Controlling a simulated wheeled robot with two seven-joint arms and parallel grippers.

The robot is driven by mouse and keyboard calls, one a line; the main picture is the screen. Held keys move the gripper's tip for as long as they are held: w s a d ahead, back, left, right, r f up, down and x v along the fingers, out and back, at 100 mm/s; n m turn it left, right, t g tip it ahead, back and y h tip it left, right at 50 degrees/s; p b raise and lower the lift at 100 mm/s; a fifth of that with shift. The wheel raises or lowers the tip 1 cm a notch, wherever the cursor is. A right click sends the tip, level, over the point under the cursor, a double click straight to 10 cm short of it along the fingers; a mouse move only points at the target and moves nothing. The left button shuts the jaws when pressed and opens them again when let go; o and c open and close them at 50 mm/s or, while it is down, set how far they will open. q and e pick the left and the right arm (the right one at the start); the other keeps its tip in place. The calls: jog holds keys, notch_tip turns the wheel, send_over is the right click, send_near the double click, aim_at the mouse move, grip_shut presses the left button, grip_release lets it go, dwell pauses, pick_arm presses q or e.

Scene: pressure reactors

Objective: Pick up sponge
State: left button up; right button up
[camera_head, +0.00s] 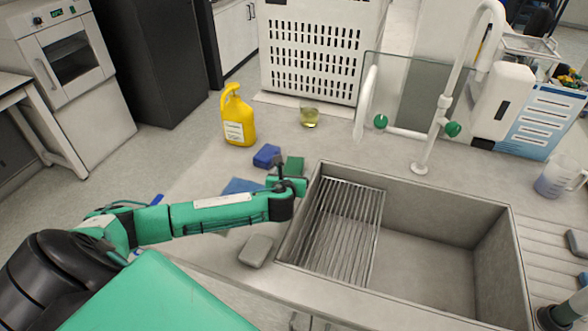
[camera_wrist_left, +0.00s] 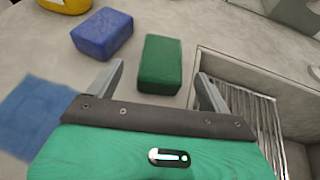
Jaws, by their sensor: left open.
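A green sponge (camera_head: 294,166) lies on the counter left of the sink, beside a blue sponge (camera_head: 267,156). The left wrist view shows the green sponge (camera_wrist_left: 160,64) just beyond and between the fingers, and the blue sponge (camera_wrist_left: 102,34) to its left. A grey sponge-like block (camera_head: 256,251) lies nearer the counter's front edge. My left gripper (camera_head: 288,180) is open and empty, above the counter close to the green sponge. Its spread fingers also show in the left wrist view (camera_wrist_left: 160,78); contact cannot be told. My right gripper is not visible.
The sink (camera_head: 430,240) with a wire rack (camera_head: 340,235) is just right of my left gripper. A blue cloth (camera_head: 238,187) lies partly under my arm. A yellow bottle (camera_head: 238,118) and a small glass beaker (camera_head: 309,117) stand behind. A tap (camera_head: 437,125) rises behind the sink.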

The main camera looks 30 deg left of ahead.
aim_at(293, 168)
pick_arm(q)
jog(key=shift+p+x, duration=0.6)
jog(key=shift+x, duration=2.8)
jog(key=shift+w+d+r, duration=0.1)
jog(key=c, duration=1.1)
